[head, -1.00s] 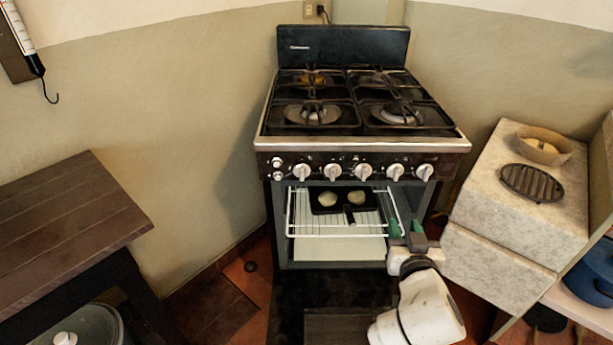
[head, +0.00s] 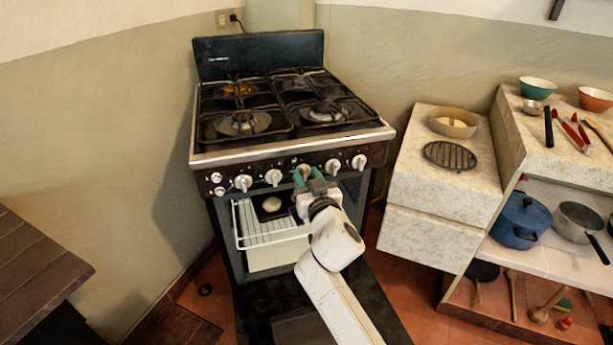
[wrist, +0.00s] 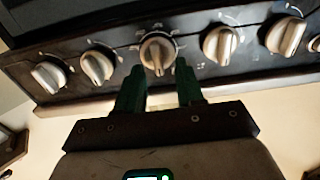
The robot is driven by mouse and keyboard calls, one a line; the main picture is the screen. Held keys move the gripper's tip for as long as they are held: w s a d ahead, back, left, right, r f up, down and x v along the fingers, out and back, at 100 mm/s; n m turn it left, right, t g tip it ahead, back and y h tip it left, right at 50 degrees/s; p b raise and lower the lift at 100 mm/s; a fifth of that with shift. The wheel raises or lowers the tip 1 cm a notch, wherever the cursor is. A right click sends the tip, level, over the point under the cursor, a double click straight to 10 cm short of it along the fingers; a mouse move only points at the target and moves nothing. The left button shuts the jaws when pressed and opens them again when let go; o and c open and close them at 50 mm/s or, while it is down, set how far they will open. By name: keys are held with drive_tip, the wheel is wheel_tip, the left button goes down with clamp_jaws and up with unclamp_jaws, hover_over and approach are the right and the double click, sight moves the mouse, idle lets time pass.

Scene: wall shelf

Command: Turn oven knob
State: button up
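The stove (head: 290,140) has a dark front panel with a row of pale knobs. In the head view, my gripper (head: 307,175) is at the middle knob and partly covers it. In the wrist view, the middle knob (wrist: 158,52) sits straight ahead, between and slightly beyond the green fingertips. My gripper (wrist: 159,68) is open, with a finger on each side of the knob's lower part. I cannot tell whether either finger touches it. Other knobs, such as the one to the left (wrist: 97,66) and the one to the right (wrist: 221,45), stand apart from the fingers.
The oven door (head: 270,318) hangs open below the panel, under my arm. A wire rack (head: 262,222) with a pan shows inside the oven. A stone counter (head: 440,190) with a bowl and a round grate stands close on the right.

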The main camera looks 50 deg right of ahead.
drive_tip(key=shift+w+d, duration=0.2)
drive_tip(key=shift+w, duration=0.1)
drive_tip(key=shift+c, duration=0.3)
clamp_jaws()
